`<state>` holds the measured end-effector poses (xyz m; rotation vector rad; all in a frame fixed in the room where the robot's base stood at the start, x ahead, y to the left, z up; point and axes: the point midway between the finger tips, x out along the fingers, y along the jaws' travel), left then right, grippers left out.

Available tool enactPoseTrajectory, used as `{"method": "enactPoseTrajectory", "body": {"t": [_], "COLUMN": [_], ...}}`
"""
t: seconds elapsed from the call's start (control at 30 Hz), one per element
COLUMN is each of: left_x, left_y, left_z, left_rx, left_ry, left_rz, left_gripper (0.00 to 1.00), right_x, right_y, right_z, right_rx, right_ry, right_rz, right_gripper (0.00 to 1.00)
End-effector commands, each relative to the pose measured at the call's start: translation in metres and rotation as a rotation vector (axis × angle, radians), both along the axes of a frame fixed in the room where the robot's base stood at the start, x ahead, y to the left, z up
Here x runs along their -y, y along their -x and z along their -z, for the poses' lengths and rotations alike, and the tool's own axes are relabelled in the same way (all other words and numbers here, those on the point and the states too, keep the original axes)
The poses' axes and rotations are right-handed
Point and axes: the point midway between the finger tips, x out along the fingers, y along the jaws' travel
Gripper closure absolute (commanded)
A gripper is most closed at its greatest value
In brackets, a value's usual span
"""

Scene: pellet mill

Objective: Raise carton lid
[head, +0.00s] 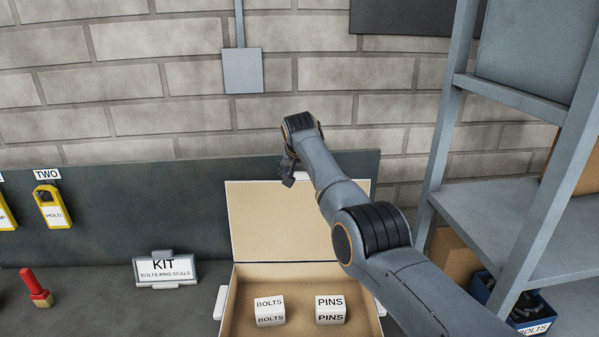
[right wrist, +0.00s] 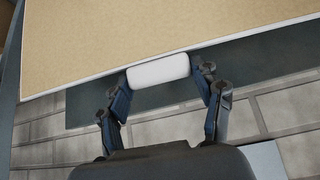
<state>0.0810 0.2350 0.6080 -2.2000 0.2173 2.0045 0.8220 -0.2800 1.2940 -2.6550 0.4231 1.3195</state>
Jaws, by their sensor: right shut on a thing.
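The carton (head: 226,300) stands on the bench with its lid (head: 270,235) standing up at the back, its tan inside facing me. The lid also fills the top of the right wrist view (right wrist: 150,35). My right gripper (head: 289,178) is at the lid's top edge. In the right wrist view its fingers are shut on the white lid handle (right wrist: 158,71), one finger at each end. In the head view the handle is mostly hidden behind the gripper, and my right arm covers the lid's right part. My left gripper is out of view.
Inside the carton sit a white BOLTS box (head: 270,311) and a PINS box (head: 330,310). A KIT sign (head: 165,270) and a red-handled item (head: 36,288) stand to the left. A dark panel (head: 120,215) rises behind; a grey shelf rack (head: 500,220) stands right.

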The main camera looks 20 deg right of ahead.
Motion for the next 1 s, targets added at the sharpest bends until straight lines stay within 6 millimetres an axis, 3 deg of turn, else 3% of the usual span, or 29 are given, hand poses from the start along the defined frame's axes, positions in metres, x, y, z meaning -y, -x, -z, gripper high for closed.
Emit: {"method": "enactPoseTrajectory", "body": {"t": [0.03,0.87,0.9,1.0], "left_x": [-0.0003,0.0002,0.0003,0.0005], "left_y": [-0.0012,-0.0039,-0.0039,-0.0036], "left_z": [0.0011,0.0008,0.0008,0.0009], "left_rx": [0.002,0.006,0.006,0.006], "left_ry": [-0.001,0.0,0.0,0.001], "left_rz": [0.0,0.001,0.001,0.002], "left_gripper": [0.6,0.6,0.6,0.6], "right_x": [-0.0074,-0.0077,-0.0075,-0.0063], "right_y": [0.0057,0.0057,0.0058,0.0057], "right_z": [0.0206,0.0205,0.0207,0.0202], "right_rx": [-0.039,-0.039,-0.041,-0.039], "right_ry": [-0.015,-0.015,-0.014,-0.012], "right_rz": [-0.006,-0.006,-0.006,-0.005], "right_gripper": [0.91,0.91,0.27,0.11]}}
